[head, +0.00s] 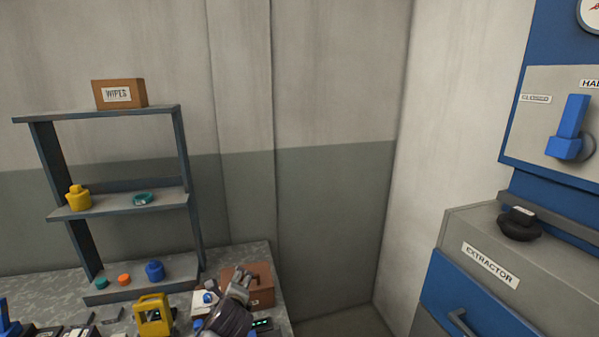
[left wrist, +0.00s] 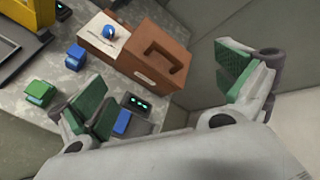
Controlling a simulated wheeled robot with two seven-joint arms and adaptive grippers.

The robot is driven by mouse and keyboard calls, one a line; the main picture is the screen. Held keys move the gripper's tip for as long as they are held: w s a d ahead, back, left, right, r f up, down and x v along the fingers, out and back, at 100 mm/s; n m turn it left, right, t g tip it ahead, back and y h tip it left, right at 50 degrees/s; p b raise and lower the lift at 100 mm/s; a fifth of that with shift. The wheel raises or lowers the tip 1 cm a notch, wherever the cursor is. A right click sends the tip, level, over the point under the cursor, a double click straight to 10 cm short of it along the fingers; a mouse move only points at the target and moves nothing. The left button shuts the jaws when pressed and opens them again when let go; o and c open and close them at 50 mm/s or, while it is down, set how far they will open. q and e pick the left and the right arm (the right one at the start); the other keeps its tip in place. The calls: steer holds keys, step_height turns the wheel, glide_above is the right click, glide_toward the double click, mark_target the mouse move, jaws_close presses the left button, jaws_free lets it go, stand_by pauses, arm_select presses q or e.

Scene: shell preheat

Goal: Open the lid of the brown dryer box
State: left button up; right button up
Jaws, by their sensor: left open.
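The brown dryer box (head: 262,291) stands on the bench near its right end, its lid down, with a dark handle on top. In the left wrist view the box (left wrist: 148,85) lies ahead of my fingers, and its dark handle (left wrist: 166,56) shows on the lid. My left gripper (head: 240,283) is in front of the box in the head view and hides part of it. In the left wrist view the left gripper (left wrist: 165,95) is open and empty, its green pads wide apart. My right gripper is not in view.
A white panel with a blue knob (left wrist: 109,32) adjoins the box. A small device with green lights (left wrist: 136,104), a blue block (left wrist: 75,57) and a green block (left wrist: 40,92) are nearby. A yellow frame (head: 153,317) and shelf (head: 120,201) stand left. The extractor cabinet (head: 490,265) is right.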

arm_select(q)
steer(key=s+a+f+n+g+h, duration=0.1)
steer(key=s+f+n+g, duration=0.25)
steer(key=s+n, duration=0.5)
steer(key=s+a+f+n+g+h, duration=0.15)
steer(key=s+f+n, duration=0.3)
steer(key=s, duration=0.75)
steer(key=s+a+f+n+g+h, duration=0.1)
steer(key=s+f+n+g, duration=0.2)
steer(key=s+n, duration=0.55)
steer(key=s+f+m+g+b, duration=0.1)
steer(key=s+f, duration=0.1)
steer(key=f, duration=1.6)
steer(key=s+f+m+b, duration=0.1)
steer(key=s+f, duration=0.1)
steer(key=f, duration=1.5)
steer(key=s+a+f+b, duration=0.1)
steer(key=s+f, duration=1)
steer(key=s+a+f+g+b, duration=0.1)
steer(key=s+a+f, duration=0.1)
steer(key=s+f, duration=0.9)
steer(key=shift+a, duration=0.3)
